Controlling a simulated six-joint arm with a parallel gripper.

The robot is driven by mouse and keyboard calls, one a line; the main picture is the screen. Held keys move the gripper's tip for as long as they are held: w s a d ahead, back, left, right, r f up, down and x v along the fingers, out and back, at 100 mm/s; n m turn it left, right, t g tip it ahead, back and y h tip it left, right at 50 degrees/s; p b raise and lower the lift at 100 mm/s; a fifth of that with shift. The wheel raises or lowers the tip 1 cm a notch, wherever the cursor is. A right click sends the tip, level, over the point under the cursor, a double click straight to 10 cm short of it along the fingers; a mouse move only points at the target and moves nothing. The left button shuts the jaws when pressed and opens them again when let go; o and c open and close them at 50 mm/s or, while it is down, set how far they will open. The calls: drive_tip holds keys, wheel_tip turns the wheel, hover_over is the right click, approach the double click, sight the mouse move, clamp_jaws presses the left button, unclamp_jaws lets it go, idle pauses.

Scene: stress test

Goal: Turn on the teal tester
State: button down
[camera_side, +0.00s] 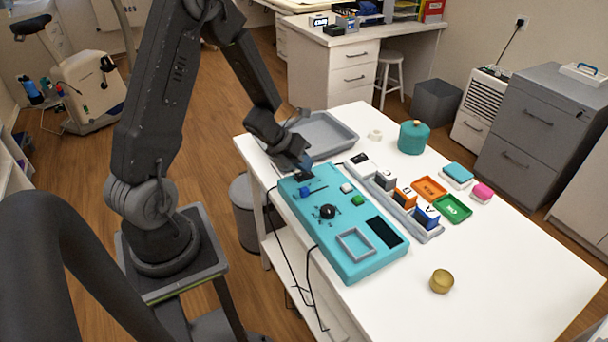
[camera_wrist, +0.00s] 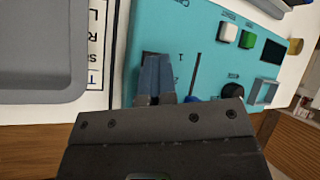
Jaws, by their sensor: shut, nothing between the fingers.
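The teal tester (camera_side: 375,268) lies flat on the white table. On its top are a blue slider knob (camera_side: 304,191) by a slot, a black dial (camera_side: 328,211), a white button (camera_side: 346,187), a green button (camera_side: 358,200), a dark screen (camera_side: 387,231) and a grey square frame (camera_side: 356,244). My gripper (camera_side: 304,166) is shut and empty over the tester's far end. In the wrist view its fingertips (camera_wrist: 155,68) are over the panel, left of the slot (camera_wrist: 195,72). The gripper body partly hides the slider knob there. Whether the fingers touch the panel is unclear.
A grey tray (camera_side: 345,134) is behind the tester. A rack (camera_side: 425,236) with several lettered blocks stands along its right side. A teal pot (camera_side: 413,138), orange tray (camera_side: 429,189), green tray (camera_side: 453,209) and brass cup (camera_side: 442,281) are farther right. The table's front right is clear.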

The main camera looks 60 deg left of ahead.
drive_tip(key=shift+s+d+f, duration=0.15)
drive_tip(key=shift+s+f, duration=0.05)
drive_tip(key=shift+f, duration=0.4)
idle(0.5)
drive_tip(key=shift+r, duration=0.6)
drive_tip(key=shift+w+r, duration=0.25)
drive_tip(key=shift+r, duration=1)
drive_tip(key=shift+w+r, duration=0.25)
drive_tip(key=shift+r, duration=1)
